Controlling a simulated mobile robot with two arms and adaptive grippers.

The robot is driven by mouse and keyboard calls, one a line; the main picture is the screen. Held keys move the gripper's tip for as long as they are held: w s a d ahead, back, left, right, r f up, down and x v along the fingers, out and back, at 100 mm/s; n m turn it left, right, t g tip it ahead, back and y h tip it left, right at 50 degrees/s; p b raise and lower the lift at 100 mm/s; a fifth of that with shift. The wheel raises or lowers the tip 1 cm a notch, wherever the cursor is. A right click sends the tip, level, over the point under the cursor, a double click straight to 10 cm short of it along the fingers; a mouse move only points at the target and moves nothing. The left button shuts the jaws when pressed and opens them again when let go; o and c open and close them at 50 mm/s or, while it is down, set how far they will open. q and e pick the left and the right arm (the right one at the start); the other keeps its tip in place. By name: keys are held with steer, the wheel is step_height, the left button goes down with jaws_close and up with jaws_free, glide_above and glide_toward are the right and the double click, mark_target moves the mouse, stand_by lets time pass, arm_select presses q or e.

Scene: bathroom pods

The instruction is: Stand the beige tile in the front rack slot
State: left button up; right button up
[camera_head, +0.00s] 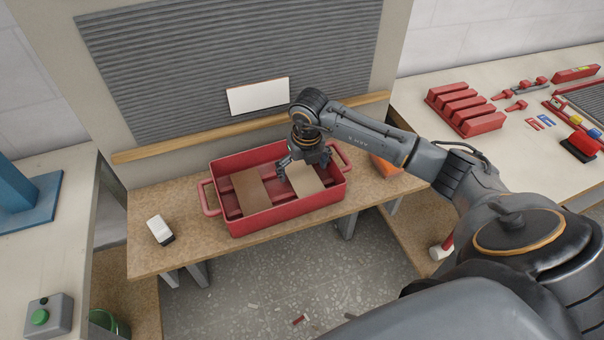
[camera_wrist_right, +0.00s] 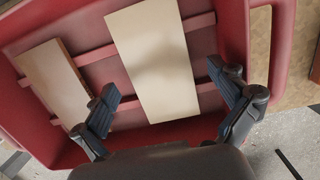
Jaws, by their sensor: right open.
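The beige tile (camera_head: 307,182) lies in the right half of a red tote (camera_head: 290,216) on the wooden bench. In the right wrist view the beige tile (camera_wrist_right: 152,60) rests across the tote's inner ribs, between my spread fingers. My right gripper (camera_head: 305,166) is open and empty just above the tile's far end; its fingers (camera_wrist_right: 168,108) are on either side of the tile, and contact cannot be told. A browner tile (camera_head: 250,190) lies to the left in the tote. A red slotted block (camera_head: 466,108) on the right-hand table may be the rack. My left gripper is out of view.
A white tile (camera_head: 258,96) is on the grey ribbed panel above a wooden ledge (camera_head: 190,142). A white-and-black block (camera_head: 160,229) lies left of the tote. An orange object (camera_head: 385,166) is right of it, partly behind my arm. The bench's left end has free room.

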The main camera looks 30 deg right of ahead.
steer(key=c, duration=1.3)
steer(key=shift+c, duration=0.5)
steer(key=shift+r, duration=0.15)
